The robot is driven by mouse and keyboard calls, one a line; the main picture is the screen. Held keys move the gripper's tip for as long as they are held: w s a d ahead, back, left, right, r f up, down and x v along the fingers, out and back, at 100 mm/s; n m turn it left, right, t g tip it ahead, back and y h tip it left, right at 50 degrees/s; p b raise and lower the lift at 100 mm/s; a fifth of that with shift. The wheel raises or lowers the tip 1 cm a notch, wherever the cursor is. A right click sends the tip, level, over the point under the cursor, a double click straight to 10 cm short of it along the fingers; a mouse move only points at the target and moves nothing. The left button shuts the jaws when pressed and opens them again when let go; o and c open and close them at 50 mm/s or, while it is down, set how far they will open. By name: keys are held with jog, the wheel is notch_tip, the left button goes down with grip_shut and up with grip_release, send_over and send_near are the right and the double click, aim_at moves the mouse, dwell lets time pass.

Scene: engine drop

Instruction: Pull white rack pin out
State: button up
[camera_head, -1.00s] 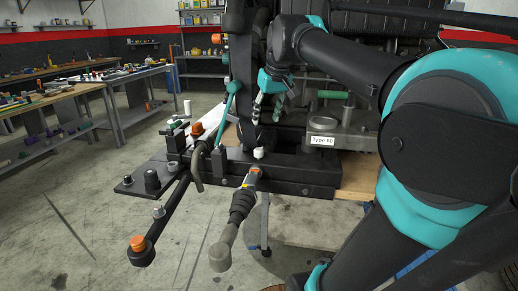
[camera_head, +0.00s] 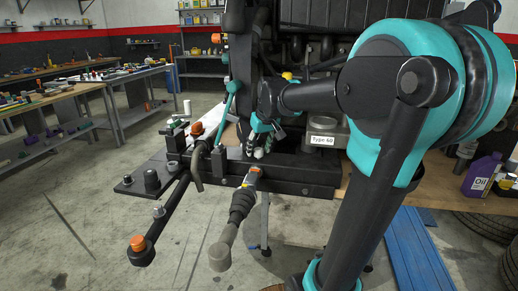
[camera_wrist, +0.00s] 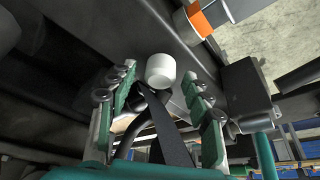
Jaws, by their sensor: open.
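The white rack pin (camera_wrist: 160,70) shows its round white cap in the wrist view, standing on the dark rack bar. My gripper (camera_wrist: 160,84) is open, with its green-padded fingers to the left and right of the cap. A gap shows between the cap and the fingers. In the head view my gripper (camera_head: 261,146) is low over the rack, at the place of the white pin (camera_head: 259,154). The pin is mostly hidden there by the fingers, and its shaft is hidden.
The black steering rack (camera_head: 290,185) runs across the front, with an orange-capped tie rod (camera_head: 137,243) hanging left. A block labelled Type 60 (camera_head: 323,140) stands right of my gripper. A purple oil jug (camera_head: 481,175) stands far right. Open floor lies left.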

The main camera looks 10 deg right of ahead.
jog(key=shift+c, duration=0.2)
grip_shut()
dwell(0.3)
notch_tip(320, 180, up, 2)
jog(key=shift+r, duration=0.1)
jog(key=shift+o, duration=0.2)
grip_release()
jog(key=v, duration=1.1)
jog(key=shift+s+r, duration=0.25)
jog(key=shift+r, duration=0.05)
jog(key=shift+s+d, duration=0.1)
